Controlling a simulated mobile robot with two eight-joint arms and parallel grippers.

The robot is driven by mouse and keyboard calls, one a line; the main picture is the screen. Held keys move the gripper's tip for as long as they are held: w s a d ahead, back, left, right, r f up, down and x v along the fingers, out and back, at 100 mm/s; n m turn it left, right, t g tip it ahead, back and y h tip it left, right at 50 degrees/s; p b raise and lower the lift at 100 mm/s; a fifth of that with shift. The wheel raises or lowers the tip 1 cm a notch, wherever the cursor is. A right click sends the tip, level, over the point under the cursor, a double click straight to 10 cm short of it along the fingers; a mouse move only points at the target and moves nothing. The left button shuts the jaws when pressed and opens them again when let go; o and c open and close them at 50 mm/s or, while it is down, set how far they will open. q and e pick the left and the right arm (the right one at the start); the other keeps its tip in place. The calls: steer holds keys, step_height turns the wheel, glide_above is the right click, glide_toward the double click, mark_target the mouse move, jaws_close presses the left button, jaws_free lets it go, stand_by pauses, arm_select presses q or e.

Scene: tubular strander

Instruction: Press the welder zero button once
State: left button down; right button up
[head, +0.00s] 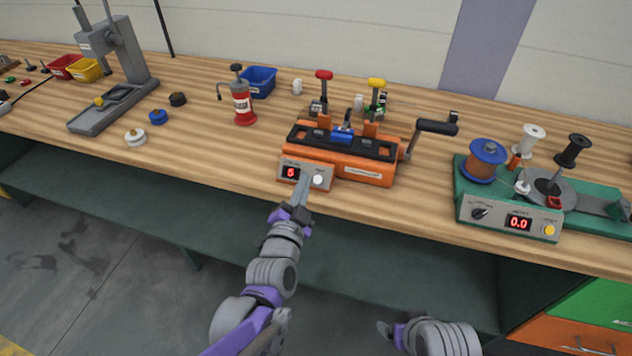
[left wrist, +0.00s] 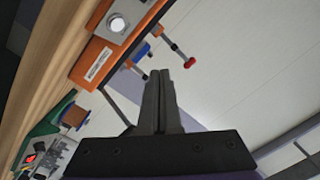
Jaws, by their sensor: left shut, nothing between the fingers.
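The orange welder (head: 345,170) stands near the front edge of the bench. Its grey front panel has a red display (head: 292,172) reading 6 and a round white button (head: 318,180). The button also shows in the left wrist view (left wrist: 117,24), uncovered. My left gripper (head: 305,179) is shut and empty, its tips in front of the panel, just left of the button in the head view. I cannot tell whether they touch the panel; the wrist view shows the fingertips (left wrist: 162,74) apart from the button. My right gripper (head: 385,328) is low at the bottom, in front of the bench.
A crank handle (head: 435,127) sticks out at the welder's right. A green machine (head: 500,215) with a copper spool, a 0.0 display and a yellow button stands further right. A red oil can (head: 243,105) and blue bin (head: 259,81) stand behind left.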

mark_target(318, 179)
arm_select(q)
steer(key=shift+w+d+f+b, duration=0.3)
steer(key=shift+w+f+b, duration=0.65)
steer(key=shift+w+f, duration=0.1)
steer(key=shift+w+d+f+b, duration=0.35)
steer(key=shift+w+f+b, duration=0.55)
steer(key=shift+f, duration=0.1)
steer(key=shift+w+d+f+b, duration=0.3)
steer(key=shift+w+f+b, duration=0.65)
steer(key=shift+w+f, duration=0.1)
steer(key=shift+w+d+f, duration=0.1)
steer(key=shift+w+f, duration=0.1)
steer(key=shift+f, duration=0.1)
steer(key=shift+w+d+f+b, duration=0.1)
steer(key=shift+w+f+b, duration=0.15)
steer(key=shift+b, duration=0.05)
stand_by(0.6)
stand_by(0.4)
steer(key=shift+s+a+r+p, duration=0.2)
steer(key=shift+s+r+p, duration=0.3)
steer(key=shift+s+r, duration=0.05)
